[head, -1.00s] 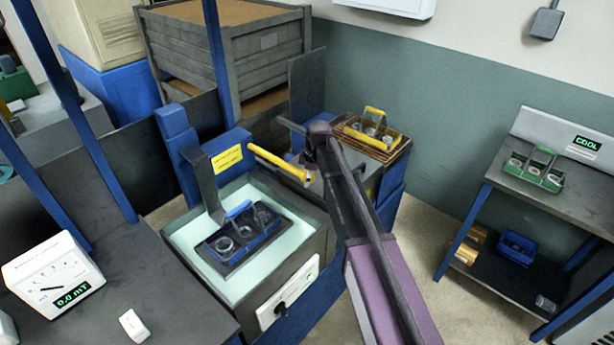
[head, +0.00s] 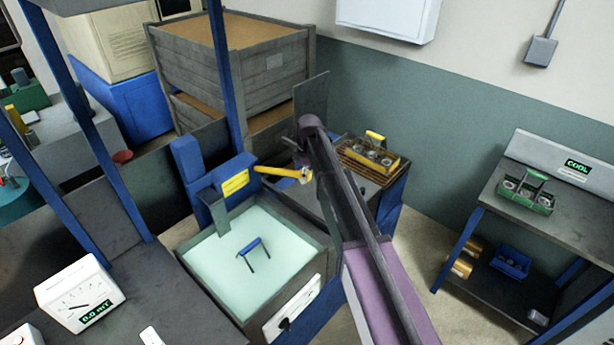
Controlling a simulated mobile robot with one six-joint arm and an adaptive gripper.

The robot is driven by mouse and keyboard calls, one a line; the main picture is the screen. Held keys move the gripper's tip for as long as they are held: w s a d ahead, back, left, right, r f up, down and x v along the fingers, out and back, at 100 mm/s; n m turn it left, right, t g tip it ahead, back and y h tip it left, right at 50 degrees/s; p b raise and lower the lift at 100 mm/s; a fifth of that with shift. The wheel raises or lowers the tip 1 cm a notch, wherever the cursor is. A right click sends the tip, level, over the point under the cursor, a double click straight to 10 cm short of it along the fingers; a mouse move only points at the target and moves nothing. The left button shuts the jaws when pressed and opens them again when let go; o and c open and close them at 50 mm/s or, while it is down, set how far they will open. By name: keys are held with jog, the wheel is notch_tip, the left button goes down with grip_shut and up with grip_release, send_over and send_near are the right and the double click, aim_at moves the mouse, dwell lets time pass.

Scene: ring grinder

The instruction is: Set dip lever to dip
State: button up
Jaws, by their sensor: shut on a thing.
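The yellow dip lever (head: 276,171) sticks out to the right from the blue post of the dip tank (head: 312,258). My gripper (head: 303,173) is at the lever's right end and shut on it; my arm hides part of the fingers. The tank holds pale green liquid (head: 215,262). A blue-handled carrier (head: 250,246) stands in the liquid, with only its handle and thin uprights showing above the surface. The dark hanger arm (head: 217,215) reaches down to the liquid at the back. A yellow label (head: 235,183) is on the post.
A yellow-handled carrier (head: 374,153) stands on a wooden rack behind my arm. The right bench (head: 560,210) holds a green carrier (head: 527,192). A meter (head: 80,293) stands on the left bench. Large grey crates (head: 250,70) fill the back.

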jog(key=r+p, duration=0.1)
jog(key=w+a+r+p, duration=0.1)
jog(key=r+p, duration=0.1)
jog(key=w+a+r+p, duration=0.1)
jog(key=r, duration=0.1)
jog(key=shift+w+a+r, duration=0.1)
jog(key=shift+a+r, duration=0.1)
jog(key=shift+w+a+r+p, duration=0.35)
jog(key=shift+a+r+p, duration=0.15)
jog(key=shift+r+p, duration=0.3)
jog(key=shift+f, duration=0.1)
jog(key=shift+w, duration=0.15)
jog(key=o, duration=1.3)
jog(key=shift+a, duration=0.1)
jog(key=shift+f, duration=0.1)
